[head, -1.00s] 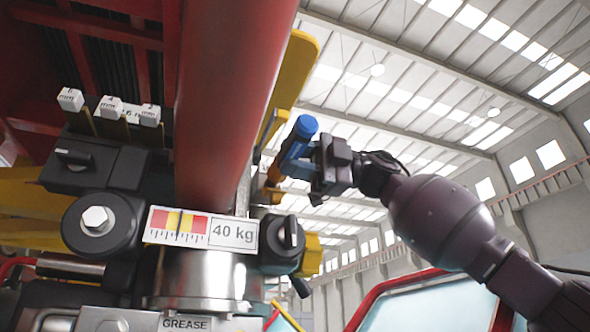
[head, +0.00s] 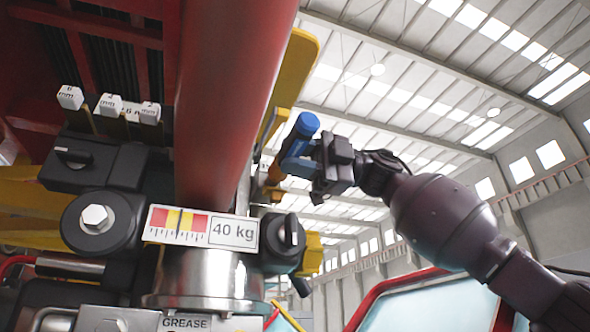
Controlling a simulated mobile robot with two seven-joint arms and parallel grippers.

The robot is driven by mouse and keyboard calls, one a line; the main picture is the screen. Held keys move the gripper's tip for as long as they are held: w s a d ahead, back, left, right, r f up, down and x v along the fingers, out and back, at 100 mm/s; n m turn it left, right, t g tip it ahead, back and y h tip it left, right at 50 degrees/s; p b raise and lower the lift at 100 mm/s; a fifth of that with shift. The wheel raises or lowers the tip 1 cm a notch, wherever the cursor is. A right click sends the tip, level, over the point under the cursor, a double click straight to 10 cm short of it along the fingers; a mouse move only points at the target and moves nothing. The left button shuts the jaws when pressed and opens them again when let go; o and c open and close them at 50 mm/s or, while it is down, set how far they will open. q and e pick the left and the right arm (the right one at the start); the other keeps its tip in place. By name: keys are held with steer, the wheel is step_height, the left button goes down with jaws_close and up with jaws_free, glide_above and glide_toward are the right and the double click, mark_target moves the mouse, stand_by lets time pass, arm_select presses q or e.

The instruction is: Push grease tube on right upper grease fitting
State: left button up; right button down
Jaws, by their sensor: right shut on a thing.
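The grease tube (head: 305,126) has a blue rounded end and an orange-brown lower part (head: 275,174). It stands tilted, its blue end up and its lower end toward the machine, just right of the thick red column. My right gripper (head: 299,165) is shut on the grease tube, reaching in from the right. The tube's lower tip is near yellow-brown parts beside the column; I cannot tell whether it touches a fitting. The right upper grease fitting cannot be made out. My left gripper is not in view.
The red column (head: 230,100) fills the centre. Below it are a 40 kg scale plate (head: 203,229), a black knob (head: 283,233) and a metal cylinder (head: 205,276). A yellow plate (head: 297,65) rises behind the tube. Open air lies to the right of my arm.

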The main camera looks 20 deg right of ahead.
mark_target(313, 138)
steer(key=shift+w+r, duration=0.1)
steer(key=shift+w, duration=0.1)
stand_by(1.1)
steer(key=shift+s, duration=0.3)
stand_by(0.9)
steer(key=shift+s+b, duration=0.3)
steer(key=shift+s, duration=0.05)
steer(key=shift+s+d+b, duration=0.15)
steer(key=shift+s+b, duration=1)
steer(key=shift+s, duration=1.95)
